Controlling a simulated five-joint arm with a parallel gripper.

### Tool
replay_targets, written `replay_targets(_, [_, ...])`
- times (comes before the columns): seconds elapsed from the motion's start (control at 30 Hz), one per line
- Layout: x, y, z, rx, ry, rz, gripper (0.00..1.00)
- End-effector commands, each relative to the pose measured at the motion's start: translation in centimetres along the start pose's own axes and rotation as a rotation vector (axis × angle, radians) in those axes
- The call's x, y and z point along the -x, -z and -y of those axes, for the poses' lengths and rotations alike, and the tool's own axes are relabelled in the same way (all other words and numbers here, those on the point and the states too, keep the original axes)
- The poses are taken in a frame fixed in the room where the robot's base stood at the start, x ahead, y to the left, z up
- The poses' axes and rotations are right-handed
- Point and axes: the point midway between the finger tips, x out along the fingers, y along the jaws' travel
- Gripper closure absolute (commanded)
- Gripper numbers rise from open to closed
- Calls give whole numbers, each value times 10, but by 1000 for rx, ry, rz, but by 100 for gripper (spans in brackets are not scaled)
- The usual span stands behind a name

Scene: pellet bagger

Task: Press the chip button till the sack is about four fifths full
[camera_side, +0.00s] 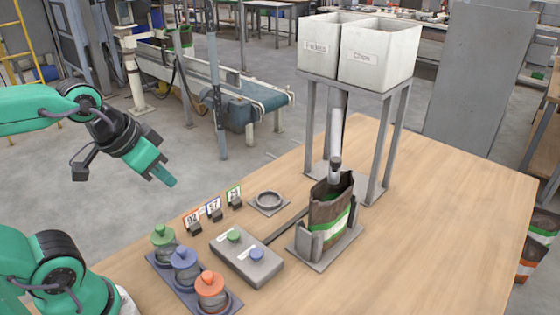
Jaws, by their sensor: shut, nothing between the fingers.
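My gripper (166,178) is shut and empty, in the air at the left, above and well apart from the button box (262,275). The grey box on the table carries a green button (234,235) and a blue button (257,254). Each has a small white label, too small to read, so I cannot tell which is the chip button. A brown sack (322,213) with a green and white band stands upright in a grey holder (311,245). Its open mouth is under a spout (335,170). The fill level inside is hidden.
Two white hoppers, one marked Chips (372,55), stand on a grey frame (389,150). A tray (186,291) holds green, blue and orange-topped pieces. Small number cards (213,209) and a ring on a plate (268,202) are behind the box. The table's right side is clear.

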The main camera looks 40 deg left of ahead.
Motion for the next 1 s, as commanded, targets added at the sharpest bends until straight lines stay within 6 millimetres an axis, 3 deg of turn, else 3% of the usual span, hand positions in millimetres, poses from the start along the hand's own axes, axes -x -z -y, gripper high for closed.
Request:
replay_targets(0.27, [-1,3,-2,-33,-3,11,100])
replay_targets(0.47, [-5,11,-7,-150,-16,49,100])
replay_targets(1.0, [-34,49,-38,-742,-121,214,100])
